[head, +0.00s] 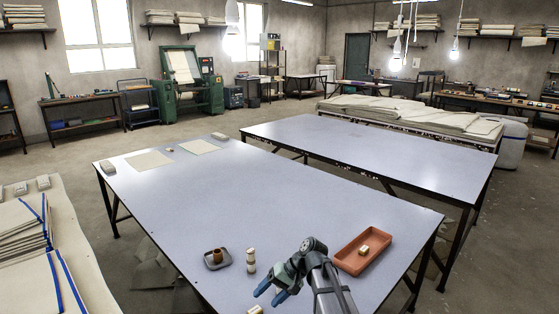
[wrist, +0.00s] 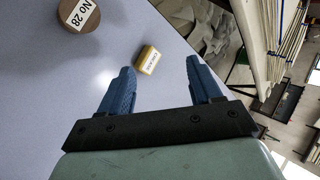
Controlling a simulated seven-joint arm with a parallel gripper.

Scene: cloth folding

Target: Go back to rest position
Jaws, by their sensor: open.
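My gripper (head: 279,291) is at the near side of the pale blue-grey table (head: 250,210), above its surface. In the wrist view its two blue fingers (wrist: 158,86) are spread apart, with nothing held between them. A small cream block with a printed label (wrist: 147,60) shows on the table beyond the fingers. A round brown piece labelled "No 28" (wrist: 80,14) is at the upper left of that view.
An orange tray (head: 338,264) with a small block is right of my arm. Cloth squares (head: 149,160) lie at the far left. The table's middle is clear.

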